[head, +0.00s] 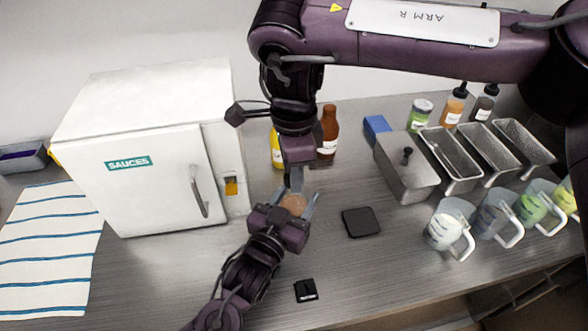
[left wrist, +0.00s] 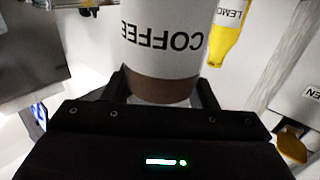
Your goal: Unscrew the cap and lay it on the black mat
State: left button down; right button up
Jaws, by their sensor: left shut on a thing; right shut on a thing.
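The jar (head: 293,203) is brownish and stands between the fingers of my left gripper (head: 290,207), which is shut on it. In the left wrist view the jar (left wrist: 165,55) shows a white label reading COFFEE, upside down, above a brown band. My right gripper (head: 296,182) comes down from above and is shut at the jar's top. The cap is hidden by it; I cannot tell whether it is still seated. The black mat (head: 361,222) is a bare dark square on the counter, right of the jar.
The white SAUCES freezer (head: 150,165) stands left of my grippers. Sauce bottles (head: 328,130) stand behind. Metal pans (head: 450,160) and measuring jugs (head: 447,225) are at the right. A small black object (head: 306,290) lies in front. Counter around the mat is clear.

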jog(key=shift+r, duration=2)
pick_arm(q)
jog(key=c, duration=0.5)
grip_release()
pick_arm(e)
notch_tip(320, 180, down, 2)
jog(key=shift+f+b, duration=0.25)
jog(key=shift+b, duration=1)
jog(key=shift+f, duration=0.1)
pick_arm(q)
jog(key=v, duration=1.2)
pick_arm(e)
jog(key=shift+s, duration=0.15)
